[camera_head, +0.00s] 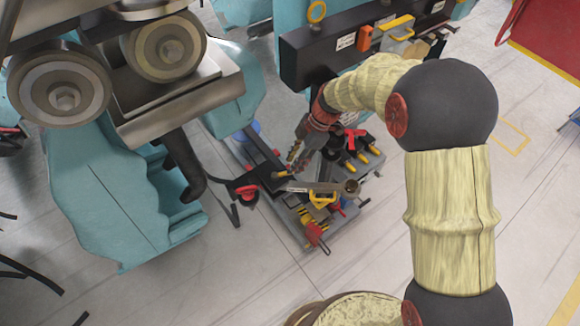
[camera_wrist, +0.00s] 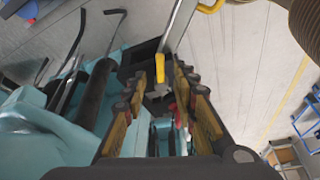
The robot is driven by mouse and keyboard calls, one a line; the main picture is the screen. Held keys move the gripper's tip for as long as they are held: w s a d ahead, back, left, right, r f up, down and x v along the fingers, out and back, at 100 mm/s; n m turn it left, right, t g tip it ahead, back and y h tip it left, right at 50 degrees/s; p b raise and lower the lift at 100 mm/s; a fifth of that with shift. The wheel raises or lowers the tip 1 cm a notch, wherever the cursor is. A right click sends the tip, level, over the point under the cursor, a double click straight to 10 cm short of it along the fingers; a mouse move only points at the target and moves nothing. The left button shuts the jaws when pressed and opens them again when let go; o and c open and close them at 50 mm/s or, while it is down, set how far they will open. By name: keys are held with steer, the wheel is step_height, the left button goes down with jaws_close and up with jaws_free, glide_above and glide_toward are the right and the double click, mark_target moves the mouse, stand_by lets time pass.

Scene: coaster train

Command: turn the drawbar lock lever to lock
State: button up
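A black coupling block (camera_head: 266,180) sits low between the teal car bodies in the head view, with a metal drawbar (camera_head: 305,187) running right from it. A short yellow lever (camera_head: 281,175), which looks like the lock lever, is on the block. In the wrist view the yellow lever (camera_wrist: 160,68) stands on the black block (camera_wrist: 135,65), ahead of and between my finger lines. My gripper (camera_head: 294,155) reaches down close to the lever. Its fingers (camera_wrist: 155,95) are apart with nothing clearly held. Whether a finger touches the lever cannot be told.
A grey tray (camera_head: 312,243) with several red- and yellow-handled tools lies beside the block. A yellow handle (camera_head: 323,199) crosses the drawbar. Teal car bodies (camera_head: 110,200) stand left; a black panel (camera_head: 325,55) stands behind. Open floor (camera_head: 270,270) lies in front.

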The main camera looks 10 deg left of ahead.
mark_target(283, 175)
steer(key=shift+x, duration=1.85)
steer(key=shift+c, duration=0.4)
jaws_close()
